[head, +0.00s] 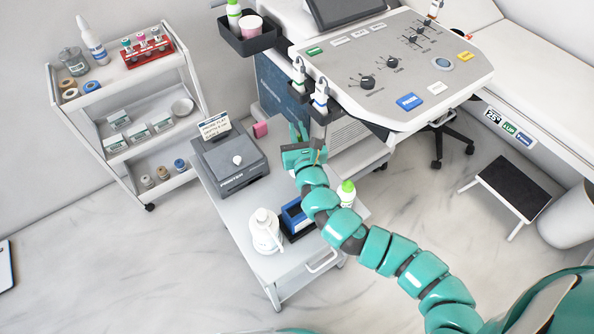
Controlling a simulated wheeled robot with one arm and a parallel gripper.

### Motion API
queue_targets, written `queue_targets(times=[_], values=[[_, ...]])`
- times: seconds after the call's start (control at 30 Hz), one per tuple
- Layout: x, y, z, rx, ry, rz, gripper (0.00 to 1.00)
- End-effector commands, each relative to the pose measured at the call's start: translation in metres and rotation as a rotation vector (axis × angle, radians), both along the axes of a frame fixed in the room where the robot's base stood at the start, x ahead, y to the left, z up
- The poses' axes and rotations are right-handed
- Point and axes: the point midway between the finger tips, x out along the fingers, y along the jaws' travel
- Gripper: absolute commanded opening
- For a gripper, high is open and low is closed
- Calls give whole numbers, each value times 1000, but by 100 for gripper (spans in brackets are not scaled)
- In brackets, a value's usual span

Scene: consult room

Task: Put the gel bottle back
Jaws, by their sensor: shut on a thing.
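A white gel bottle with a bright green cap (346,192) stands at the right side of the small white cart (284,272), partly hidden by my arm. A second white bottle with a green cap (233,14) stands in a black holder (246,45) on the left side of the ultrasound machine. My gripper (302,132) is over the far right part of the cart, beyond the nearer bottle. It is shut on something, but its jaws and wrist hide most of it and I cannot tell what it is.
The cart also bears a grey printer (230,165), a white pump bottle (265,232) and a blue box (297,216). The ultrasound console (392,70) rises just beyond my gripper, with probes (320,96) hanging at its edge. A shelf trolley (130,110) stands left.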

Motion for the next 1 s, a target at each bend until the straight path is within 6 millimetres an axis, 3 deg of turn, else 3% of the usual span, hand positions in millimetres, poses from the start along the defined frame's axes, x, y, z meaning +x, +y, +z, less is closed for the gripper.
queue_targets(times=[0.2, 0.43, 0.67, 1.0], values=[[0, -1, -37, 0, 4, -4, 0], [0, 0, -53, 1, 2, -1, 0], [1, -1, -84, 1, 2, -4, 0], [0, 0, -89, -1, 1, 0, 0]])
